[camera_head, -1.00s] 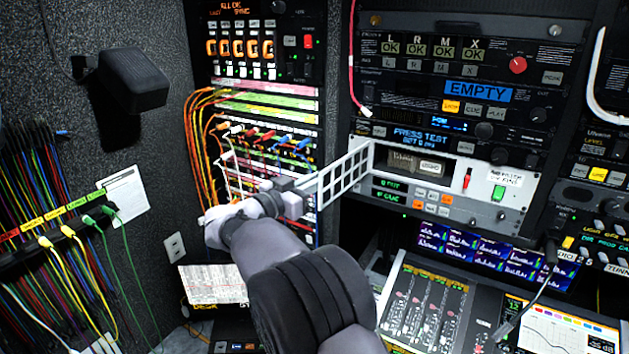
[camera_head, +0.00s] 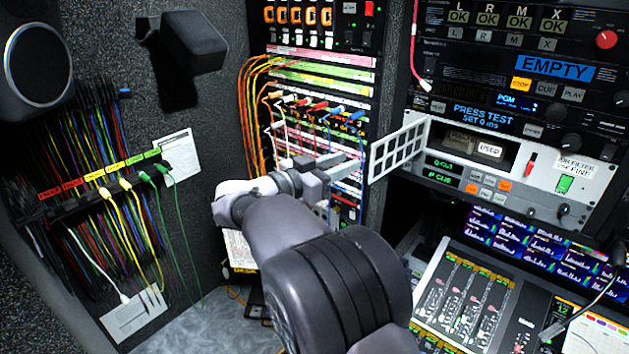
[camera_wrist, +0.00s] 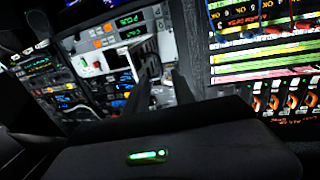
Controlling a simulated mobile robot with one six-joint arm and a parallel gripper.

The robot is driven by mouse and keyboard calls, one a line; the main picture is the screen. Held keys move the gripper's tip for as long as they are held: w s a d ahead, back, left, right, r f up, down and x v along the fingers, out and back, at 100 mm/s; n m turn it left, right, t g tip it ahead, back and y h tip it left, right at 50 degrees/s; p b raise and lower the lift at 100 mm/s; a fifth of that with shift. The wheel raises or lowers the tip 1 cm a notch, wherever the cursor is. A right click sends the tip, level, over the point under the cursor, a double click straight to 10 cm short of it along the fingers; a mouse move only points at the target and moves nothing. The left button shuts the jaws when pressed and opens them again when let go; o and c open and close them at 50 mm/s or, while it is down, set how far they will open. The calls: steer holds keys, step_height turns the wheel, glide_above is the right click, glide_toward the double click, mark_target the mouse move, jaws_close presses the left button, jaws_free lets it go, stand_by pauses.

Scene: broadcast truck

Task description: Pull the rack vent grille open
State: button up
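The rack vent grille (camera_head: 398,148) is a white lattice panel on the white rack unit in the head view. It stands swung out from the unit's front, joined at its right edge, and the dark recess (camera_head: 480,146) behind it shows. My gripper (camera_head: 352,162) is just left of the grille's free left edge. Its fingers look parted in the head view. In the wrist view the two dark fingers (camera_wrist: 165,82) show a gap, with pale rack parts beyond. I see nothing held between them. I cannot tell whether a fingertip touches the grille.
A patch bay (camera_head: 315,125) with coloured cables is behind my gripper. A mixing console (camera_head: 470,300) stands below right, under a row of small screens (camera_head: 520,240). Floor shows at the lower left.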

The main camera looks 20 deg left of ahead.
steer(key=b+v, duration=0.1)
steer(key=v, duration=0.8)
steer(key=shift+s+b, duration=0.15)
steer(key=shift+b, duration=0.15)
